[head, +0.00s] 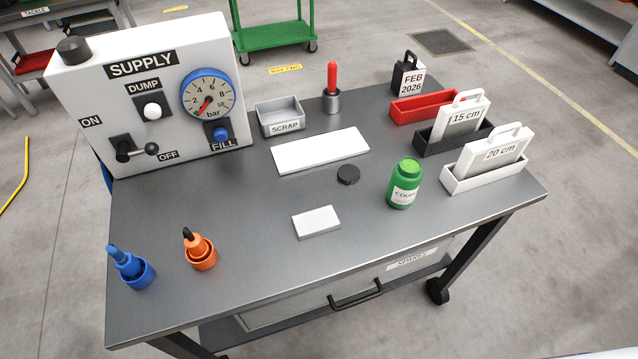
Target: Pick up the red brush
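The red brush (332,76) stands upright in a small grey metal cup (331,101) near the back edge of the table. Only its red upper part shows; its lower end is hidden inside the cup. Neither of my grippers appears in the head view.
Trays (485,178) line the right side.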

